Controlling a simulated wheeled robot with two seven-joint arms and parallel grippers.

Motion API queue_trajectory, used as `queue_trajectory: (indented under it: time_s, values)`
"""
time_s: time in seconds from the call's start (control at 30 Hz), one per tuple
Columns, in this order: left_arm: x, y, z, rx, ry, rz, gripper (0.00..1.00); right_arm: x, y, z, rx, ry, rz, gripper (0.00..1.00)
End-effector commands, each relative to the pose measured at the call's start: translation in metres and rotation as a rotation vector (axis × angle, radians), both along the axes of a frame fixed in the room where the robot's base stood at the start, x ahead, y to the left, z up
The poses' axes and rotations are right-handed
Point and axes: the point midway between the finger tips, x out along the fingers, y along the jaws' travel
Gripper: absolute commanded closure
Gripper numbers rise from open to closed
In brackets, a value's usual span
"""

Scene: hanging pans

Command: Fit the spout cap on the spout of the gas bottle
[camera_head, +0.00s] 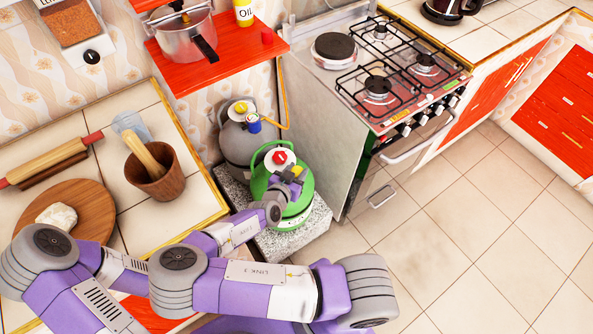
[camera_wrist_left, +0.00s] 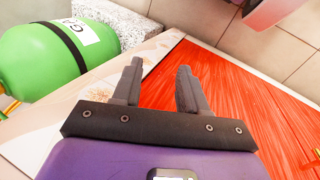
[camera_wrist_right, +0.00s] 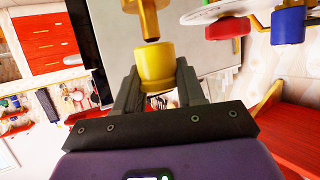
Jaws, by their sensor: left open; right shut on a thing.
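The green gas bottle (camera_head: 299,207) stands upright on a speckled slab, with a red valve knob (camera_head: 280,157) on top. It also shows in the left wrist view (camera_wrist_left: 35,65). Its brass spout (camera_wrist_right: 149,18) points toward my right gripper. My right gripper (camera_wrist_right: 158,85) is shut on the yellow spout cap (camera_wrist_right: 156,68). The cap is close to the spout's tip and roughly in line with it; I cannot tell whether they touch. In the head view my right gripper (camera_head: 290,180) is at the bottle's top. My left gripper (camera_wrist_left: 158,88) is open and empty, beside a red cabinet front.
A grey gas bottle (camera_head: 240,143) with a blue regulator (camera_head: 254,123) and orange hose stands close behind. The stove (camera_head: 375,75) is to the right. A counter at left holds a wooden mortar (camera_head: 160,180) and round board (camera_head: 90,205). A red shelf (camera_head: 225,60) hangs above.

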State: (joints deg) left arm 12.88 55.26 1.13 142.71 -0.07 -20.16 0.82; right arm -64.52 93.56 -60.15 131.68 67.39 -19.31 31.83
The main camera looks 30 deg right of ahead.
Motion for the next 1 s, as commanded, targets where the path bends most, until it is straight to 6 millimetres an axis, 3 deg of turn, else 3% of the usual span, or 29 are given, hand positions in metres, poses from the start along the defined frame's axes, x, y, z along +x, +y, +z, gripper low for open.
queue_trajectory:
  time_s: [0.6,1.0]
  values:
    - [0.000,0.000,-0.021,0.000,0.000,0.000,0.57,0.000,0.000,-0.025,0.000,0.000,0.001,0.90]
    - [0.000,0.000,-0.023,0.000,0.000,0.000,0.57,0.000,0.000,-0.028,0.000,0.000,0.001,0.90]
